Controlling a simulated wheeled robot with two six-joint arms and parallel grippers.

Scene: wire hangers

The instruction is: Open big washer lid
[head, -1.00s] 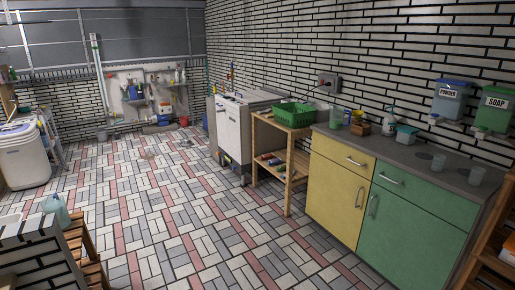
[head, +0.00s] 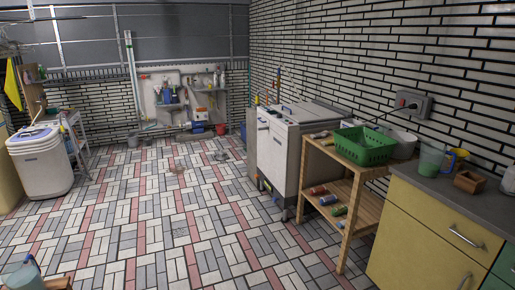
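A white top-loading washer (head: 40,165) with rounded sides and a bluish top stands upright at the left. Its lid (head: 32,134) appears closed, though its edge is hard to make out. A larger white boxy machine (head: 277,155) stands against the brick wall right of centre, with a grey flat top (head: 318,113) that looks shut and small items along its front edge. I cannot tell for sure which one the task calls the big washer. Neither of my grippers is in view.
A wooden shelf (head: 345,208) with a green basket (head: 366,145) stands right of the boxy machine. A yellow cabinet (head: 420,240) with a grey counter is at the right front. Red and blue buckets stand at the back.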

